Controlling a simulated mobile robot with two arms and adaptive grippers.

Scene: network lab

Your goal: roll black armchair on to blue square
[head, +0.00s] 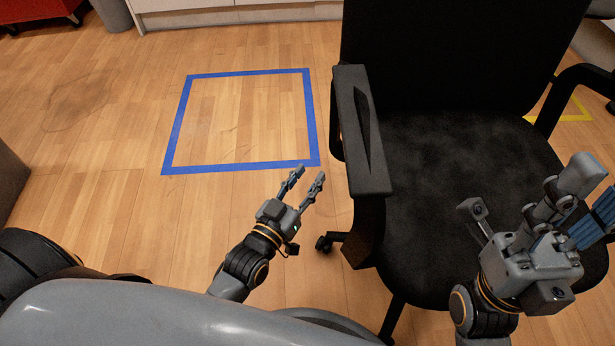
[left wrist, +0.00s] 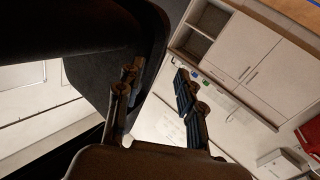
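The black armchair (head: 455,175) stands upright at the right of the head view, with its backrest at the far side. Its left armrest (head: 362,130) lies to the right of my left gripper. The blue square (head: 250,165) is a tape outline on the floor, left of the chair. My left gripper (head: 307,176) is open and empty, just off the square's near right corner, apart from the armrest. Its spread fingers show in the left wrist view (left wrist: 160,85), with a dark chair part above. My right gripper (head: 522,196) is open over the right part of the seat; contact is unclear.
A yellow tape mark (head: 575,110) shows behind the chair at right. A pale cabinet (head: 230,14) stands beyond the square, with a grey bin (head: 113,14) and a red item (head: 35,12) at far left. The floor inside and left of the square is clear.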

